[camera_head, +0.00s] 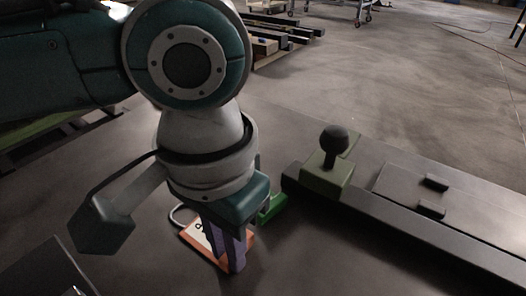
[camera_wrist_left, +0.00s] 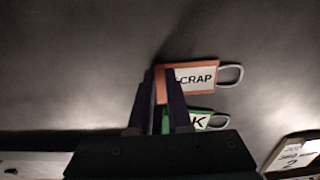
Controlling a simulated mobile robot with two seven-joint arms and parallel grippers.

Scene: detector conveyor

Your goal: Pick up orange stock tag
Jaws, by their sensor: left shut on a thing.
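The orange stock tag (camera_head: 196,239) has a white face and a pale loop, and lies partly behind the purple fingers in the head view. In the left wrist view the orange tag (camera_wrist_left: 200,78) reads "SCRAP", with its loop to the right. My left gripper (camera_head: 237,262) points down at the tag. In the left wrist view my left gripper (camera_wrist_left: 161,76) is shut on the tag's left end. I cannot tell whether the tag is clear of the surface below. My right gripper is not in view.
A green tag (camera_head: 271,207) is close beside my left gripper; its letter "K" shows in the left wrist view (camera_wrist_left: 199,123). A long dark rail (camera_head: 420,225) with a black ball knob (camera_head: 334,140) stands to the right. A white card (camera_wrist_left: 293,156) shows "2".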

